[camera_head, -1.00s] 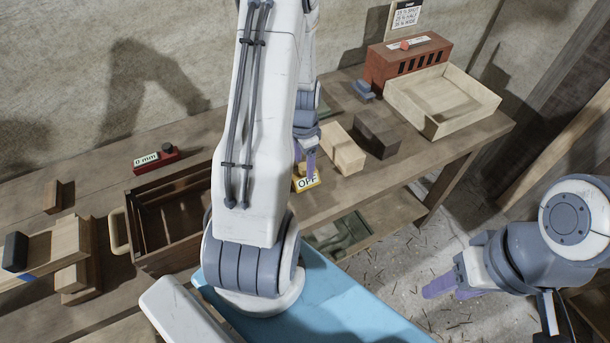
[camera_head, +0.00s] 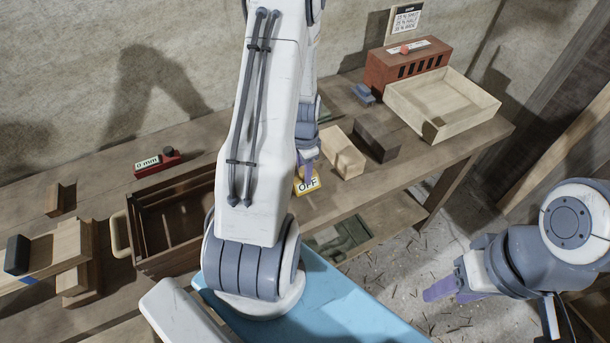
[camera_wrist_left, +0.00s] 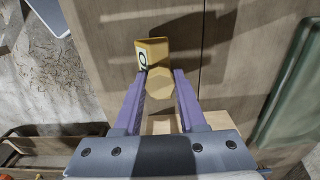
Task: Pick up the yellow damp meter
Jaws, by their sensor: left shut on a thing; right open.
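The yellow damp meter (camera_head: 307,186) stands near the front edge of the bench in the head view, its label reading "OFF". In the left wrist view the yellow damp meter (camera_wrist_left: 151,54) lies at the fingertips, with a paler yellow part towards me. My left gripper (camera_head: 306,172) is at the meter from above; in the left wrist view its purple fingers (camera_wrist_left: 159,83) are shut on the paler part. The meter appears to be at bench level; whether it touches the bench I cannot tell. My right gripper (camera_head: 455,291) is open and empty over the floor at right.
A pale wood block (camera_head: 343,157) and a dark block (camera_head: 377,140) stand right of the meter. A pale tray (camera_head: 470,116) and a red slotted box (camera_head: 385,68) are further right. A dark wooden crate (camera_head: 150,261) and a red gauge (camera_head: 157,163) are at left.

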